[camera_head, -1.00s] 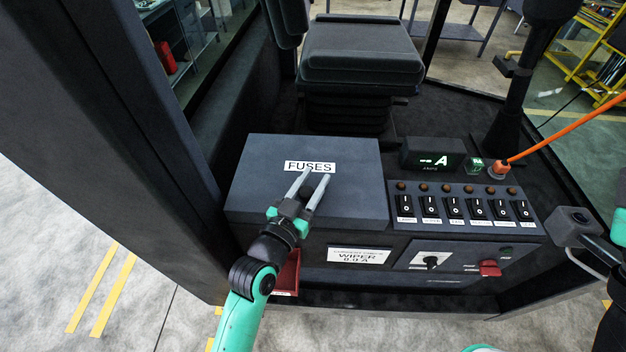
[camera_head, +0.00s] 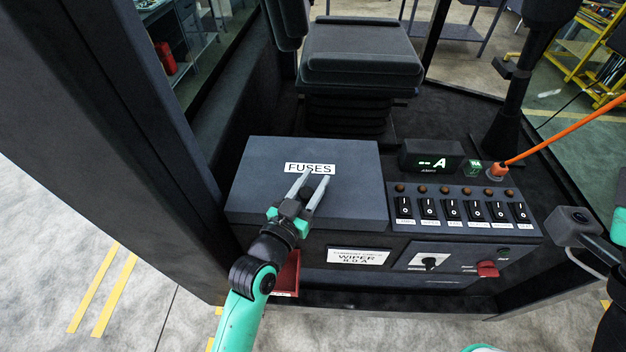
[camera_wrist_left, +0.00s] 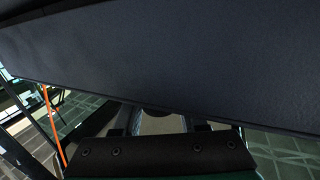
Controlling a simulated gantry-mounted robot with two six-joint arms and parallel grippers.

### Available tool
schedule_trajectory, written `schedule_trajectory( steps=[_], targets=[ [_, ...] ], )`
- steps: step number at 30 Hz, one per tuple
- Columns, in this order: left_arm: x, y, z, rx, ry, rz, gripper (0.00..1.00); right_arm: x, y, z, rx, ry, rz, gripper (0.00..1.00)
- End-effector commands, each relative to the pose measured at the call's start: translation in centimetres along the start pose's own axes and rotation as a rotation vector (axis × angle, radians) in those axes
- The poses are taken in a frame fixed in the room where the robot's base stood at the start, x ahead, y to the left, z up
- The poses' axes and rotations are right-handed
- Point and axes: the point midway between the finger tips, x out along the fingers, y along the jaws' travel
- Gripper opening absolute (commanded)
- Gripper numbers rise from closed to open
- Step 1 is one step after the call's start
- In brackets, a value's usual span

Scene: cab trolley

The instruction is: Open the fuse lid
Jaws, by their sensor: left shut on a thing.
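The fuse lid (camera_head: 345,195) is a dark grey flat panel labelled FUSES (camera_head: 310,168) on the left of the console, and it looks closed. My left gripper (camera_head: 315,175) reaches over its front edge. Its two grey fingers point toward the label, with a small dark knob (camera_head: 307,192) between them, and are shut on it. In the left wrist view a dark panel (camera_wrist_left: 180,60) fills the upper part; the fingertips and knob are not clear there.
To the right are a row of rocker switches (camera_head: 462,208), an amps display (camera_head: 430,157), and an orange-shafted lever (camera_head: 560,133). A seat (camera_head: 360,55) stands behind the lid.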

Motion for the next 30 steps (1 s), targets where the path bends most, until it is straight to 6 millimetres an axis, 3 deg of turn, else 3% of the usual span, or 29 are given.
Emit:
schedule_trajectory(
  steps=[15,21,30],
  targets=[
    [1.7,-0.7,-6.7,-0.119,-0.289,0.0,0.0,8.9,0.0,-8.2,0.0,0.001,0.0,0.5],
    [2.9,-1.2,-8.3,-0.172,-0.414,0.0,0.0,10.3,0.0,-9.5,0.0,0.001,0.0,0.5],
    [4.2,-1.7,-9.5,-0.22,-0.527,0.0,0.0,10.8,0.0,-10.0,0.0,0.0,0.0,0.5]
  ],
)
